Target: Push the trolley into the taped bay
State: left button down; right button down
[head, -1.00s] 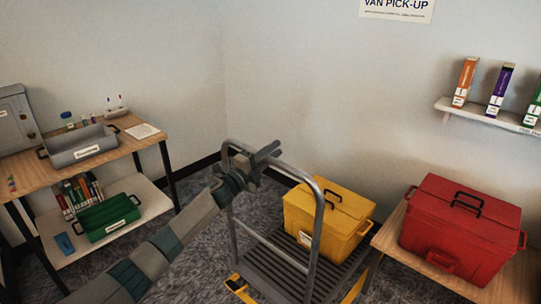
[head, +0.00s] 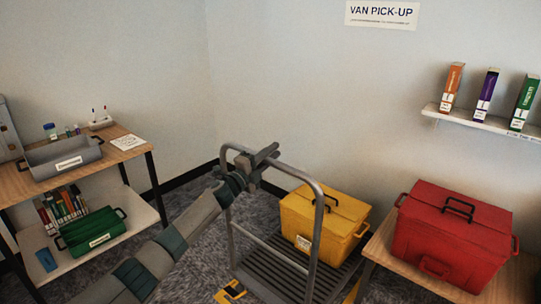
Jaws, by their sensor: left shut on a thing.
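The trolley (head: 316,240) stands ahead of me, a flat slatted deck with a grey tubular handle. A yellow lidded box (head: 325,224) rides on its deck. My left gripper (head: 265,158) is at the top left of the handle and is shut on it. Yellow tape (head: 230,291) with dark marks shows on the floor by the trolley's near left corner, and another yellow strip (head: 352,291) shows at its right. Most of the taped bay is hidden under or behind the trolley. My right gripper is not in view.
A red box (head: 455,238) stands on a wooden table (head: 380,245) close to the trolley's right. At left, a two-level bench (head: 20,183) holds a grey tray (head: 64,157) and a green crate (head: 90,231). A wall with a VAN PICK-UP sign (head: 382,14) closes the back.

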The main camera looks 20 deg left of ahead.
pick_arm(q)
jog(key=shift+r, duration=0.2)
jog(key=c, duration=2)
grip_release()
jog(key=o, duration=0.4)
jog(key=shift+w+d, duration=0.1)
jog(key=shift+w, duration=0.1)
jog(key=shift+o, duration=0.2)
jog(key=shift+f, duration=0.2)
jog(key=shift+s, duration=0.1)
